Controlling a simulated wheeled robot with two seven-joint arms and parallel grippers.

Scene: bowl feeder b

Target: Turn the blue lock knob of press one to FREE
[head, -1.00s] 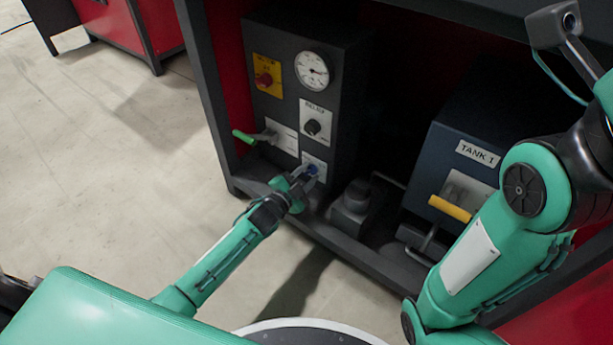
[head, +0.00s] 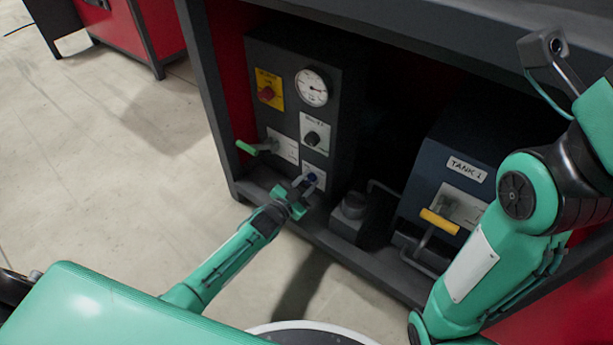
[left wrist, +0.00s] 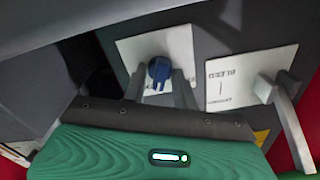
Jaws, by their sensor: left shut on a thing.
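The blue lock knob (head: 312,178) sits on a small white plate low on the front of the dark control panel (head: 345,95). My left gripper (head: 306,184) reaches it from the lower left and is shut on it. In the left wrist view the blue knob (left wrist: 160,70) shows at the ends of the two grey fingers (left wrist: 158,88), in front of its white plate (left wrist: 183,46). The fingers hide part of the plate, and I cannot read the knob's setting. My right arm (head: 500,225) crosses the right side; its gripper is out of view.
Above the knob are a black relief knob (head: 312,138), a gauge (head: 312,88) and a red knob on a yellow plate (head: 266,93). A green-handled lever (head: 247,148) sticks out left. Right stands the tank (head: 440,150) with a yellow handle (head: 439,222). Floor at left is clear.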

